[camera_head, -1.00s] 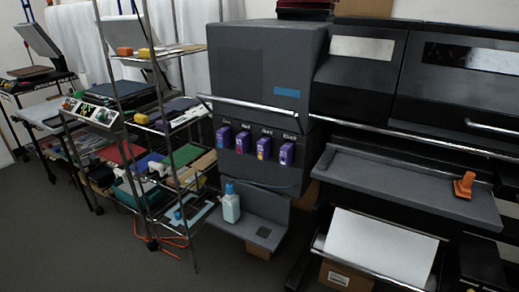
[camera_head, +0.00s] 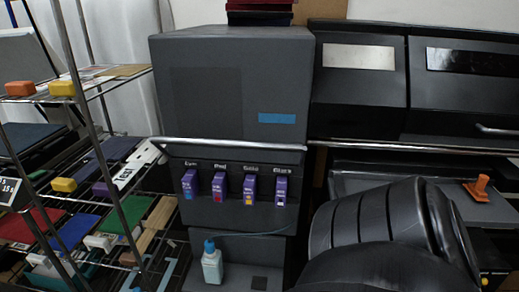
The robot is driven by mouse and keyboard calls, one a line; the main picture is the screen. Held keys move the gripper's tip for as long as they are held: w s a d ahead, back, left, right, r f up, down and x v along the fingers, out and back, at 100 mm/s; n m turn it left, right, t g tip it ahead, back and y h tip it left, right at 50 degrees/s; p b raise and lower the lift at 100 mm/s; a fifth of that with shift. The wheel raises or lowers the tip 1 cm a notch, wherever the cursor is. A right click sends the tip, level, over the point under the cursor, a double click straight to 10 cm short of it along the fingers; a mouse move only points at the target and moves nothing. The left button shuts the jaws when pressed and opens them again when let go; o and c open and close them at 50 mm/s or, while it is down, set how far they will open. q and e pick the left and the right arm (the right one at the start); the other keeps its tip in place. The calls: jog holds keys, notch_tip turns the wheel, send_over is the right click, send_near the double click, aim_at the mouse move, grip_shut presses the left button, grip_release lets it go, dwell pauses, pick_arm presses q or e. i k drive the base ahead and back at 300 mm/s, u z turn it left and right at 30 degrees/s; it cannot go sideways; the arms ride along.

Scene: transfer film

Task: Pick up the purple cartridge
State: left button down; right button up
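Several purple cartridges stand upright side by side in the front of the dark grey printer (camera_head: 205,95). The one at the left end (camera_head: 190,183) has a blue mark, the one beside it (camera_head: 219,186) a red mark, then one with a yellow mark (camera_head: 250,189), and one at the right end (camera_head: 281,190) with a pale mark. Small labels sit above them. A small purple piece (camera_head: 101,189) lies on the wire rack; I cannot tell what it is. A dark link of my arm covers the lower right. Neither gripper is in view.
The wire rack (camera_head: 88,130) at left holds boards, orange and yellow blocks (camera_head: 62,88). A metal bar (camera_head: 235,141) crosses above the cartridges. A white bottle (camera_head: 212,266) with a blue cap stands below. An orange stamp-like object (camera_head: 478,188) sits on the right machine.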

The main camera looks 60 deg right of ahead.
aim_at(281, 187)
jog(key=z, duration=0.8)
jog(key=i, duration=1.1)
jog(key=z, duration=1.1)
